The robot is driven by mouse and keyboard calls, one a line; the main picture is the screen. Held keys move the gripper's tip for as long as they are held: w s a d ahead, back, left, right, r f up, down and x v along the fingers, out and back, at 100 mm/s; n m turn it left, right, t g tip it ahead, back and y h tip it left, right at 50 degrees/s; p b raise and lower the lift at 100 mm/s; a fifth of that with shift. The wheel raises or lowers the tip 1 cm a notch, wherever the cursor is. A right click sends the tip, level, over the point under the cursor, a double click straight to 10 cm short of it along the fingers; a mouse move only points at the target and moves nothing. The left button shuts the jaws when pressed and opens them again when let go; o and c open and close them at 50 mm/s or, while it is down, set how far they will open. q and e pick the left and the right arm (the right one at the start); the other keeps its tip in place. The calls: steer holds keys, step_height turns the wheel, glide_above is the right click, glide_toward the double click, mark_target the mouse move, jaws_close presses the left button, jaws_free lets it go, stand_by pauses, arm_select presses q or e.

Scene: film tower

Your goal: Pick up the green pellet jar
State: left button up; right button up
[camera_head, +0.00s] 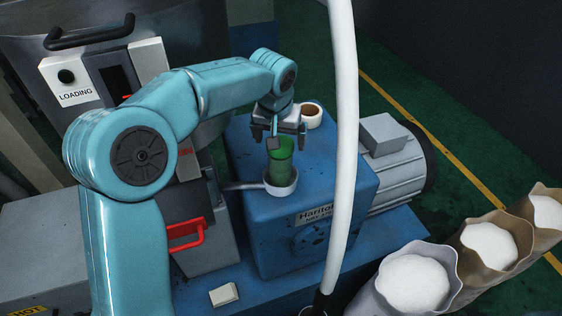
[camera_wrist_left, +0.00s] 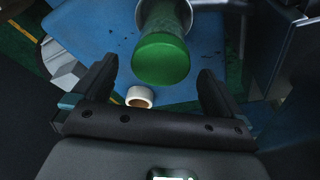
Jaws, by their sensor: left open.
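The green pellet jar (camera_head: 280,163) stands upright in a white round holder (camera_head: 281,185) on top of the blue gearbox. In the left wrist view the green jar (camera_wrist_left: 161,56) shows its lid end just beyond and between the fingers. My left gripper (camera_head: 277,137) is open above the jar, its fingers apart; in the left wrist view the open gripper (camera_wrist_left: 160,82) has nothing between its jaws. I cannot tell whether a finger touches the jar. My right gripper is not in view.
A tape roll (camera_head: 311,115) lies behind the jar on the blue gearbox (camera_head: 300,215). A white vertical pipe (camera_head: 343,120) rises right of the jar. A grey motor (camera_head: 397,165) and open sacks of white pellets (camera_head: 414,283) are to the right. A red handle (camera_head: 186,236) juts out at left.

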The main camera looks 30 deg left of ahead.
mark_target(280, 163)
arm_select(q)
steer(key=shift+s+f, duration=0.1)
steer(key=shift+f, duration=0.5)
steer(key=x, duration=0.3)
steer(key=shift+f+p, duration=0.35)
steer(key=shift+p, duration=0.05)
steer(key=shift+w+a+f, duration=0.1)
steer(key=shift+w, duration=0.15)
steer(key=c, duration=1.2)
